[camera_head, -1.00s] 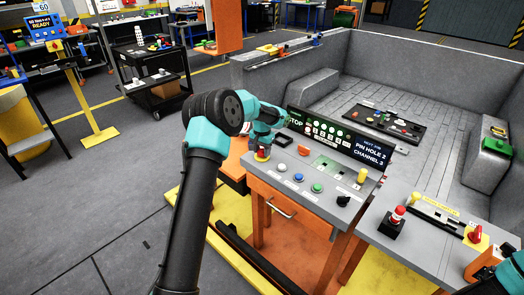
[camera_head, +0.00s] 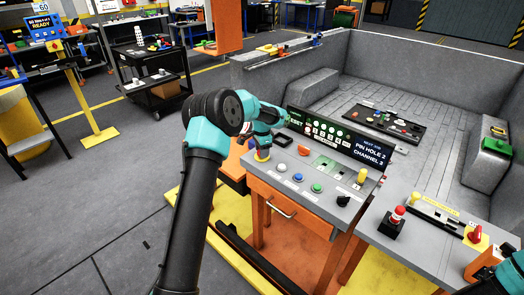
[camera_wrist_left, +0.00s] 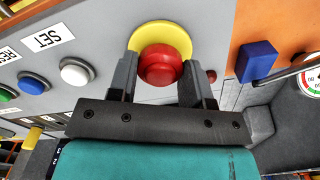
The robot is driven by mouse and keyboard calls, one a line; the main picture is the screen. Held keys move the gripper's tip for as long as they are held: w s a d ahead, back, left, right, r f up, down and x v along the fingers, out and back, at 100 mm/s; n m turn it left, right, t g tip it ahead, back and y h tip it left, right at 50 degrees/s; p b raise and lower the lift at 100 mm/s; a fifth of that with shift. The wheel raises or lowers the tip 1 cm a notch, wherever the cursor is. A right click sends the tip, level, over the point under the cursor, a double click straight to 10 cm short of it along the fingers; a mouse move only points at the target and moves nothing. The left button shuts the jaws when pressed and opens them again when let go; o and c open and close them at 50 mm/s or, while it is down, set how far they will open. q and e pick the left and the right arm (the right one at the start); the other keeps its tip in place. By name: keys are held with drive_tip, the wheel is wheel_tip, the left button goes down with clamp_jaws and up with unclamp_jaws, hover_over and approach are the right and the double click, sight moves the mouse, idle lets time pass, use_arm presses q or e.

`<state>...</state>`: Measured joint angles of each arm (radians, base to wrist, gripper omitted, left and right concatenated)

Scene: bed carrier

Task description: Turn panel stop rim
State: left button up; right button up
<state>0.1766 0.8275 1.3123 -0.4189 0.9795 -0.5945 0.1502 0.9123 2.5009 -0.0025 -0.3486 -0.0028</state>
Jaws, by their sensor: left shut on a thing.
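The red stop knob (camera_wrist_left: 158,66) sits on a round yellow base (camera_wrist_left: 172,33) at the panel's edge in the left wrist view. My left gripper (camera_wrist_left: 164,76) has one finger on each side of the knob and is shut on its rim. In the head view my left gripper (camera_head: 264,147) reaches down over the yellow base (camera_head: 262,156) at the left end of the grey control panel (camera_head: 290,177). The red knob is mostly hidden there. My right gripper is out of view.
White (camera_head: 281,168), blue (camera_head: 298,178) and green (camera_head: 317,188) buttons stand along the panel, with a black knob (camera_head: 343,200) at its right end. A display (camera_head: 340,138) stands behind. A red-topped post (camera_head: 394,217) is on the right table.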

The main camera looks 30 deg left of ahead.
use_arm(q)
drive_tip(key=shift+f+m, duration=0.1)
drive_tip(key=shift+m, duration=0.5)
drive_tip(key=o, duration=0.9)
drive_tip(key=shift+r, duration=0.2)
wheel_tip(320, 180, up, 17)
drive_tip(key=shift+r, duration=0.1)
idle(0.4)
